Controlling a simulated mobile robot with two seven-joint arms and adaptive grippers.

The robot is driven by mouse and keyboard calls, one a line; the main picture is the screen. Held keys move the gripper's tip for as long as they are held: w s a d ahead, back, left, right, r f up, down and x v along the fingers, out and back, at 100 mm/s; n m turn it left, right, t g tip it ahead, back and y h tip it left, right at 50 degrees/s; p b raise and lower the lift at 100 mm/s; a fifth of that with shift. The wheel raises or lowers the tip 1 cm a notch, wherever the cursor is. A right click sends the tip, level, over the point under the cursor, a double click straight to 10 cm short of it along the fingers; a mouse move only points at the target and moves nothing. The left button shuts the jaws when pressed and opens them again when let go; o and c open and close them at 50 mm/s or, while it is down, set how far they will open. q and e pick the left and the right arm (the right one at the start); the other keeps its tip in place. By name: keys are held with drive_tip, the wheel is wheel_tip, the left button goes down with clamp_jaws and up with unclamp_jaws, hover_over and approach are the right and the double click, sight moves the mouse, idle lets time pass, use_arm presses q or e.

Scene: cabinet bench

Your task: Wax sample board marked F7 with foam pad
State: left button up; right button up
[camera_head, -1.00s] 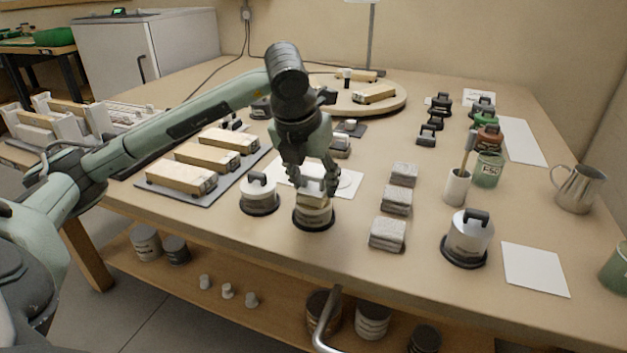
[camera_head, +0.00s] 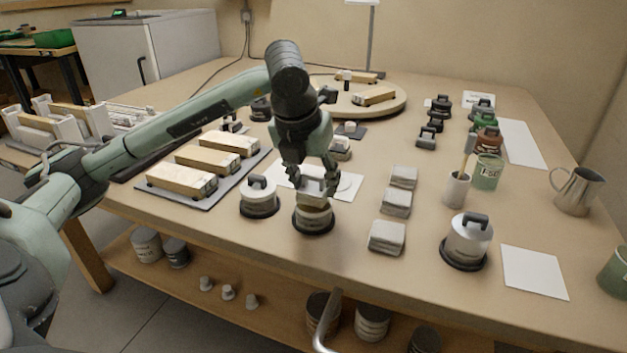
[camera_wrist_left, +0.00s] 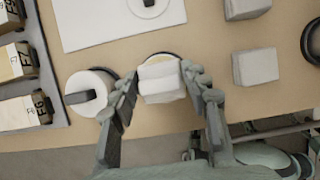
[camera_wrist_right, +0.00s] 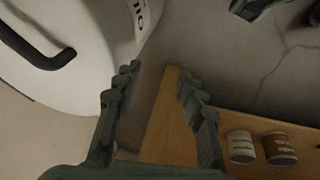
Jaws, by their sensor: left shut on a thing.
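My left gripper (camera_head: 316,190) is shut on a pale foam pad (camera_wrist_left: 161,82), also visible in the head view (camera_head: 312,197). The pad is over an open round tin (camera_head: 313,222) with yellowish contents. I cannot tell whether the pad touches the contents. The board marked F7 (camera_wrist_left: 17,66) shows at the left edge of the left wrist view. It appears as the middle of three wooden boards in the head view (camera_head: 207,159). My right gripper (camera_wrist_right: 158,78) is open and empty in the right wrist view, off the bench; the head view does not show it.
A lidded white tin (camera_head: 258,197) stands just left of the open tin. The boards lie on a grey tray (camera_head: 205,189). Grey pads (camera_head: 387,237) form a column to the right. A metal lidded can (camera_head: 467,238) stands farther right. A white sheet (camera_head: 345,183) lies behind the open tin.

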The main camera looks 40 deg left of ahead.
sight(313, 173)
use_arm(q)
drive_tip(key=shift+r+p, duration=1.85)
drive_tip(key=shift+r, duration=1.25)
drive_tip(key=shift+f, duration=0.1)
